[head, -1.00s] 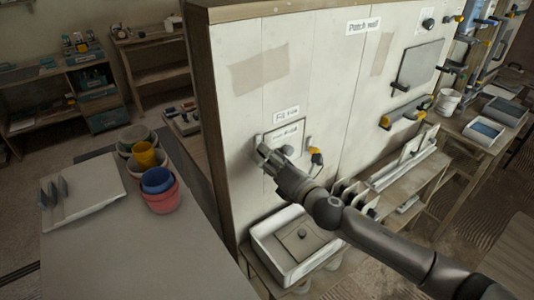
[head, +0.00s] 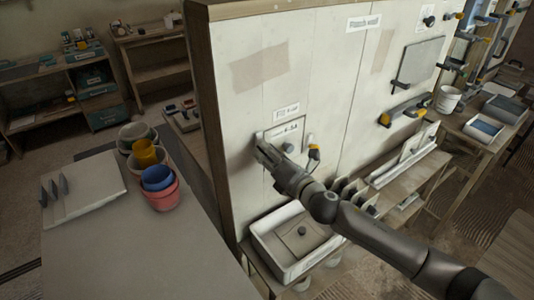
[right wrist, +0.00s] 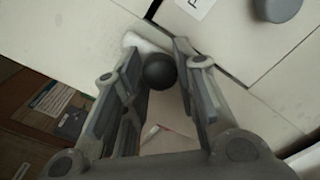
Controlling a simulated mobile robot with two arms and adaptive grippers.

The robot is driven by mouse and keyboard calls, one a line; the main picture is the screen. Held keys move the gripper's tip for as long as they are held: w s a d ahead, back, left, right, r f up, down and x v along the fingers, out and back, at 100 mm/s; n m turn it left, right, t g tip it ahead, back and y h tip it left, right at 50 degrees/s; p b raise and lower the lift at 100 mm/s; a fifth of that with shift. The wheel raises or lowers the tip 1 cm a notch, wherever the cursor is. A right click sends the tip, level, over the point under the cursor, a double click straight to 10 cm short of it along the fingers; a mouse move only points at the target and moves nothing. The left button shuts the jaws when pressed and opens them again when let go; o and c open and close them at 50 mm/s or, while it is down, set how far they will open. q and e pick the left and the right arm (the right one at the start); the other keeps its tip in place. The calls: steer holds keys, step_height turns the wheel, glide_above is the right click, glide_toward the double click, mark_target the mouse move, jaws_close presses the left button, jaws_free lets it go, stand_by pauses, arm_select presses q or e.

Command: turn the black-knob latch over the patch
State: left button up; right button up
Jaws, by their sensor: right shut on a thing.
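The patch (head: 297,129) is a small pale square plate on the white wall, with a label above it and a grey round knob (head: 289,148) on it. My right gripper (head: 262,150) is at the plate's left edge and covers most of the latch there in the head view. In the right wrist view, its two fingers (right wrist: 158,65) are closed around the latch's black ball knob (right wrist: 159,75). A pale latch bar (right wrist: 146,43) shows just beyond the knob. The latch's exact angle is hard to tell. My left gripper is not in view.
A white tray (head: 262,250) stands on the shelf below. Stacked pots (head: 164,196) stand on the grey table at left. Tools hang farther right on the wall.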

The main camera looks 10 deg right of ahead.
steer(key=shift+m, duration=0.3)
steer(key=shift+m+p, duration=2)
steer(key=shift+m, duration=6.6)
steer(key=o, duration=1)
steer(key=shift+o, duration=0.2)
